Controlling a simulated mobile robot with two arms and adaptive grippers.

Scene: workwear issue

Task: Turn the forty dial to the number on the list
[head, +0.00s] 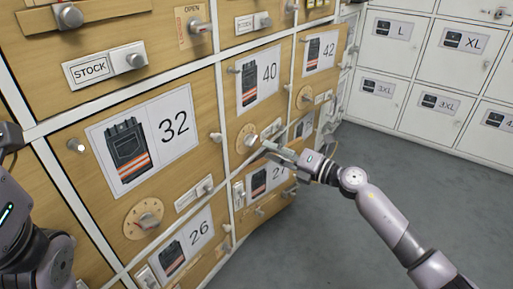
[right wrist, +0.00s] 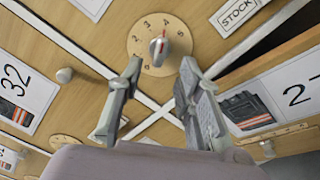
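The forty dial is a round tan disc (head: 243,135) with a silver knob, below the panel marked 40 (head: 269,72). In the right wrist view the dial (right wrist: 140,47) shows the numbers 2, 3, 4 and 5. The red mark on its knob (right wrist: 157,51) points up, close to the 4. My right gripper (head: 268,147) is at this dial; in the right wrist view its fingers (right wrist: 160,66) are apart, with the knob just beyond and between their tips. My left gripper (head: 10,137) is partly visible at the left edge, its fingers unclear. No list is readable.
A 32 panel (head: 143,138) with its own dial (head: 144,217) below stands to the left. A STOCK label (head: 90,69) with a knob is above it. White lockers (head: 420,60) stand at the back right. The grey floor (head: 340,240) is clear.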

